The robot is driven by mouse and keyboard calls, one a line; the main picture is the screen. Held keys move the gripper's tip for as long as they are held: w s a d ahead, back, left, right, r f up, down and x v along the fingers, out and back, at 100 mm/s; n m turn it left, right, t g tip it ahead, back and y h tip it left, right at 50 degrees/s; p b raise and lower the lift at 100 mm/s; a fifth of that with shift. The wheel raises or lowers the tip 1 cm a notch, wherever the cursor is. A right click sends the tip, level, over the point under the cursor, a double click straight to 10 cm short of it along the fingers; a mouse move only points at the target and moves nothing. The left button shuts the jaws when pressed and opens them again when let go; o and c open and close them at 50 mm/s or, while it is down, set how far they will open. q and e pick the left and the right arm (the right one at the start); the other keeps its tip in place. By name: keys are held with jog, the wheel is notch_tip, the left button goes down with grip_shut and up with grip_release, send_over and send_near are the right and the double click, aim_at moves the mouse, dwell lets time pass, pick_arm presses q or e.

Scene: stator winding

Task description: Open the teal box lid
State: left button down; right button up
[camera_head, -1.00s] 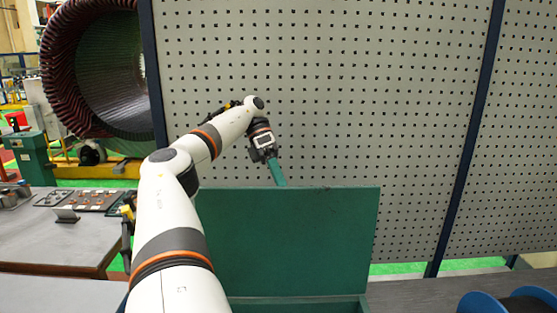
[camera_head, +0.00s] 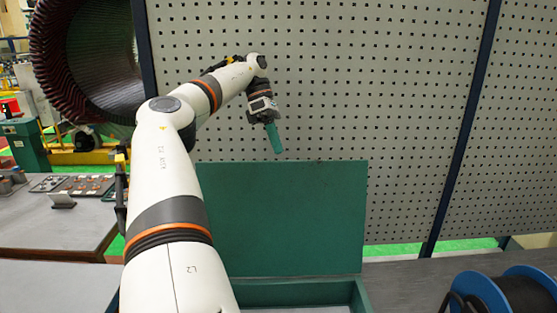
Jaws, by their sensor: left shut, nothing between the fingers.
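The teal box (camera_head: 300,292) stands on the bench at the bottom middle, its near part cut off by the frame edge and by my left arm. Its lid (camera_head: 290,220) stands raised, close to upright, at the back of the box. Part of the pale interior shows. My left gripper (camera_head: 278,148), with teal fingers, is above the lid's top edge, apart from it. Its fingers are shut with nothing between them. My right gripper is not in view.
A grey perforated panel (camera_head: 330,90) with dark posts stands behind the box. A blue spool (camera_head: 510,290) lies at the bottom right. A side table (camera_head: 50,225) with small parts is at the left. The large stator (camera_head: 95,60) is at the back left.

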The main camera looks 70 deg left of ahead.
pick_arm(q)
jog(key=a+m+y+b, duration=0.1)
jog(key=m, duration=0.1)
jog(key=w+m+y+b, duration=0.1)
jog(key=m+y, duration=0.1)
jog(key=m, duration=0.1)
jog(key=w+a+f+m+y, duration=0.1)
jog(key=m, duration=0.2)
jog(key=shift+a+y+b, duration=0.35)
jog(key=shift+y+b, duration=0.05)
jog(key=shift+w+a+f+m+y, duration=0.25)
jog(key=shift+f+m+y, duration=0.4)
jog(key=shift+f+m, duration=0.65)
jog(key=shift+w+a+f+m+y, duration=0.2)
jog(key=shift+f+m+y, duration=0.4)
jog(key=shift+f+m, duration=0.65)
jog(key=shift+w+a+f+m+y, duration=0.25)
jog(key=shift+f+m+y, duration=0.4)
jog(key=shift+f+m, duration=0.65)
jog(key=shift+s+r, duration=0.1)
jog(key=shift+r, duration=0.1)
